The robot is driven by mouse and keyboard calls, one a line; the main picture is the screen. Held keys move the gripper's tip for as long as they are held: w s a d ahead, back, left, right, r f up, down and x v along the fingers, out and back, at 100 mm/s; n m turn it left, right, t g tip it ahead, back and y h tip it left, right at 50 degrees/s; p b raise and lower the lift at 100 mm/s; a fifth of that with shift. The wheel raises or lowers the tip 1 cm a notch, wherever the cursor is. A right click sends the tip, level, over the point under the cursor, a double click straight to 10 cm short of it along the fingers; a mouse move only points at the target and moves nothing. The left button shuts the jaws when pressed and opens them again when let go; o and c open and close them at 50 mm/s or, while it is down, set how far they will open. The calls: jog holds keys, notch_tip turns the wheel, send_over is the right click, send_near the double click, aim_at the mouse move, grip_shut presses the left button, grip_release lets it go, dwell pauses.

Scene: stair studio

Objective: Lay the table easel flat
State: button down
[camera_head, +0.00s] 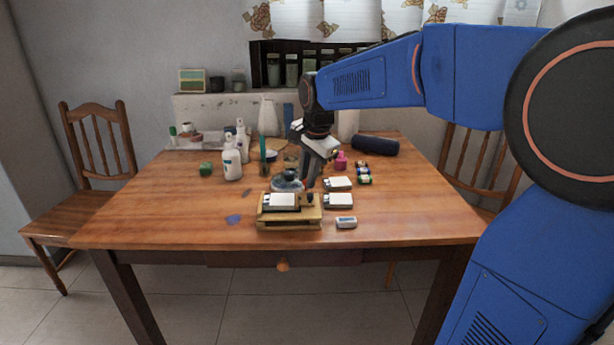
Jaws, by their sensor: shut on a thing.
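The table easel (289,224) is a low, light wooden frame near the front middle of the table. It looks folded low, with a white block with a dark end (282,201) on its top. My gripper (309,190) points down at the right part of the easel and is shut on it. The fingertips are small and dark here, so the exact part they grip is hard to make out.
White blocks (338,201) and a small grey-white block (346,222) lie right of the easel. A round grey-blue dish (287,181) stands close behind. White bottles (231,158), a pink bottle (341,160) and a dark roll (375,145) stand or lie farther back.

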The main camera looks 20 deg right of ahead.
jog(key=shift+s+d+f, duration=0.15)
jog(key=shift+d+f, duration=0.05)
jog(key=c, duration=1.7)
grip_release()
jog(key=shift+d, duration=0.1)
jog(key=shift+r, duration=0.1)
jog(key=shift+r, duration=0.45)
jog(key=v, duration=1.6)
jog(key=shift+s+r, duration=0.15)
jog(key=s+f+n, duration=0.4)
jog(key=s+f, duration=0.4)
jog(key=s+d+f+n+t, duration=0.1)
jog(key=s+f+n, duration=0.3)
jog(key=s+f, duration=0.4)
jog(key=s+d+f+n, duration=0.1)
jog(key=s+f+n, duration=0.4)
jog(key=s+f, duration=0.4)
jog(key=shift+s, duration=0.65)
